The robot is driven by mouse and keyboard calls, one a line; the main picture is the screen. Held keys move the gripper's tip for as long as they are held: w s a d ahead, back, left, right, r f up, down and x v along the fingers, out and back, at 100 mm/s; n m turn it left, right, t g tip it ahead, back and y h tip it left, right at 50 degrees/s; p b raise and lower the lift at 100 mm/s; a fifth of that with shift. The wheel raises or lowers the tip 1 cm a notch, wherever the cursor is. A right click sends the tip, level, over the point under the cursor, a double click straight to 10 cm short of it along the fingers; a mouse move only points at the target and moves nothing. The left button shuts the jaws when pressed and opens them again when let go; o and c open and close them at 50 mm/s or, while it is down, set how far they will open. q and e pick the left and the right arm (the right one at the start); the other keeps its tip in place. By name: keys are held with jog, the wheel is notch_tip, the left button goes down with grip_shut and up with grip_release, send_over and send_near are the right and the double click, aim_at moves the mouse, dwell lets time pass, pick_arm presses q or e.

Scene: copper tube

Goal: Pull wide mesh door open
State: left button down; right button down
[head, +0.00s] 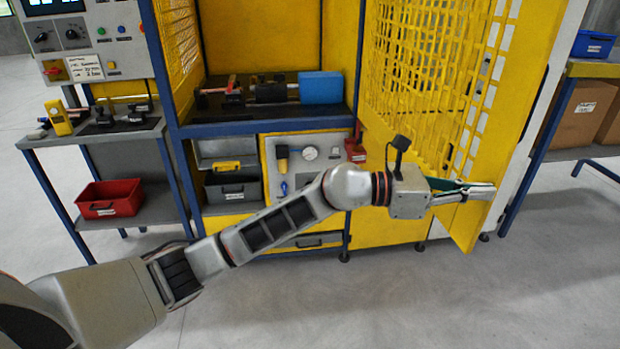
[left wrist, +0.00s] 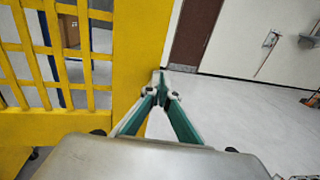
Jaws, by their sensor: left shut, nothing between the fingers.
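The wide mesh door (head: 416,62) is yellow, with a grid above and a solid panel below. In the head view it stands open, angled out from the yellow machine frame toward me, its outer edge at the right. My left gripper (head: 492,191) is shut and empty, reaching across the door's lower part to its outer edge strip. In the left wrist view, the closed fingertips (left wrist: 160,80) with green finger pads are at the solid yellow edge of the door (left wrist: 134,45). I cannot tell whether they touch it. My right gripper is not in view.
The machine bay holds a dark fixture with a blue block (head: 321,87). A side table (head: 90,140) with a red bin (head: 109,199) stands at left. At right is a blue-framed rack with cardboard boxes (head: 583,110). The grey floor in front is clear.

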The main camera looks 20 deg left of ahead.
pick_arm(q)
jog(key=w+d+b, duration=0.2)
jog(key=w+d, duration=0.5)
jog(key=d, duration=0.3)
jog(key=shift+w+d+n+t, duration=0.15)
jog(key=shift+d+n+t, duration=0.15)
jog(key=shift+t, duration=0.1)
jog(key=shift+a, duration=0.15)
